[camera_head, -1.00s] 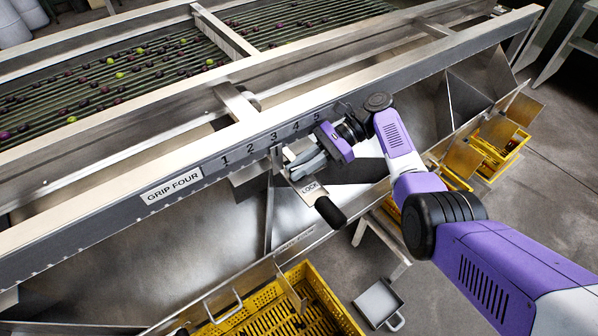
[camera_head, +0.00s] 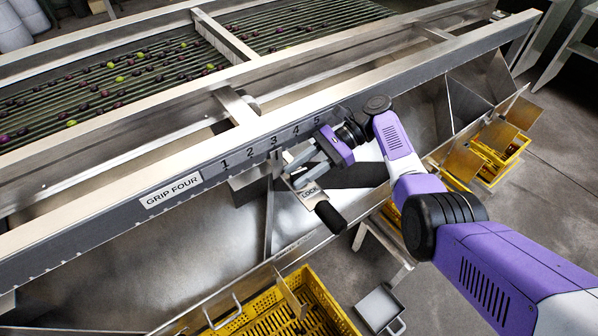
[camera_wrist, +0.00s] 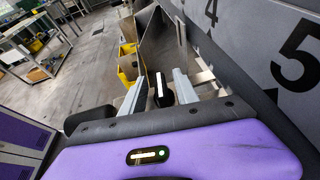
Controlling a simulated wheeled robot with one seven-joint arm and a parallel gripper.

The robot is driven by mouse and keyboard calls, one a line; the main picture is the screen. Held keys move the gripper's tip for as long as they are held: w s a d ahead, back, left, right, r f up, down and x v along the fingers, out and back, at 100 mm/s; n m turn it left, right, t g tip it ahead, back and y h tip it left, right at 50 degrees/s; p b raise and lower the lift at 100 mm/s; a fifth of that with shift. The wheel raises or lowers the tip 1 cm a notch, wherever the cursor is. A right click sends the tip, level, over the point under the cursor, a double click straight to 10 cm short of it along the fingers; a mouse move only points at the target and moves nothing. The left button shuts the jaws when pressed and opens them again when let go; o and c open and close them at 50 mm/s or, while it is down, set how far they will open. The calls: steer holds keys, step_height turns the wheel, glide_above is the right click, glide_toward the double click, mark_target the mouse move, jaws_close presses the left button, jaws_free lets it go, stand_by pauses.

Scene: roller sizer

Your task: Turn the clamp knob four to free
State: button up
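A flat metal lever plate (camera_head: 308,195) marked LOCK hangs below the rail and ends in a black knob (camera_head: 330,217). Its upper end meets an upright bracket below the 3 of the scale (camera_head: 274,142).
Steel chutes lie under the rail, with a yellow crate (camera_head: 262,317) below and more yellow crates (camera_head: 507,158) at the right. Rollers carrying dark and green fruit (camera_head: 120,78) run behind the rail. A grey tray (camera_head: 379,307) is on the floor.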

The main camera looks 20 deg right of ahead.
steer(key=v, duration=0.7)
steer(key=shift+d+b, duration=0.35)
steer(key=shift+b, duration=0.1)
steer(key=shift+o, duration=0.2)
steer(key=shift+r, duration=0.1)
